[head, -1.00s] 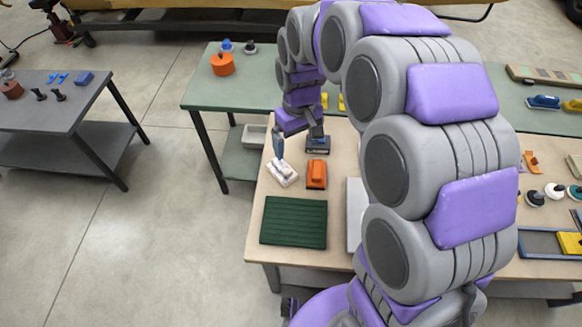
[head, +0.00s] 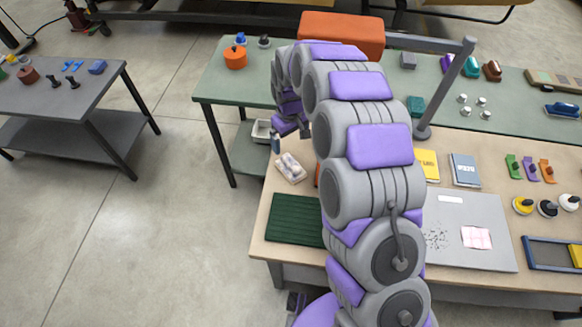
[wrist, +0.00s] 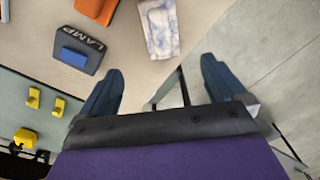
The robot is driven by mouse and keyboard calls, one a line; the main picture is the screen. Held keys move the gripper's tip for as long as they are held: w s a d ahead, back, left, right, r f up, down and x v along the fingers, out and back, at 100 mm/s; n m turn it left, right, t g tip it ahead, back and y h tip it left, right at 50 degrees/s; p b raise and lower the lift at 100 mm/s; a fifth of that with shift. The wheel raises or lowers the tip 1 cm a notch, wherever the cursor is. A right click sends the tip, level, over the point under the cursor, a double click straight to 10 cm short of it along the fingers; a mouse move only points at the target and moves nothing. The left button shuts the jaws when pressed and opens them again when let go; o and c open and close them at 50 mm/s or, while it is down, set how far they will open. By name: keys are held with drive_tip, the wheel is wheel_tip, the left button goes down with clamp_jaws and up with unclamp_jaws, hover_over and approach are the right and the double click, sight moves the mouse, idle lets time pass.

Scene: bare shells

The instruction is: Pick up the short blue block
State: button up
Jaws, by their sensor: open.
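A small blue block (wrist: 74,58) sits on a dark box marked LAMP (wrist: 80,48) in the wrist view, left of my gripper (wrist: 162,78). In the head view my arm hides that box. My gripper is open, and nothing shows between its two dark blue fingers. In the head view the gripper (head: 288,138) is partly hidden by my arm, over the left end of the wooden table. Another blue block (head: 97,67) lies on the grey table at the left. I cannot tell from the pictures which blue block is the short one.
A white marbled block (head: 291,168) lies near the gripper, and a dark green ribbed mat (head: 295,220) lies in front of it. An orange block (wrist: 97,8) is beside the LAMP box. A green table (head: 215,85) stands behind. Open floor lies left.

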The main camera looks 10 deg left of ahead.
sight(290, 162)
wheel_tip(290, 162, down, 8)
drive_tip(key=shift+s+r+b, duration=0.1)
drive_tip(key=shift+r+b, duration=0.1)
drive_tip(key=shift+b, duration=0.25)
drive_tip(key=f, duration=0.3)
drive_tip(key=f+b, duration=0.1)
drive_tip(key=shift+s+d+f, duration=0.15)
drive_tip(key=shift+s, duration=0.2)
drive_tip(key=shift+f, duration=0.5)
drive_tip(key=shift+r, duration=0.1)
drive_tip(key=c, duration=1.3)
drive_tip(key=shift+r, duration=0.1)
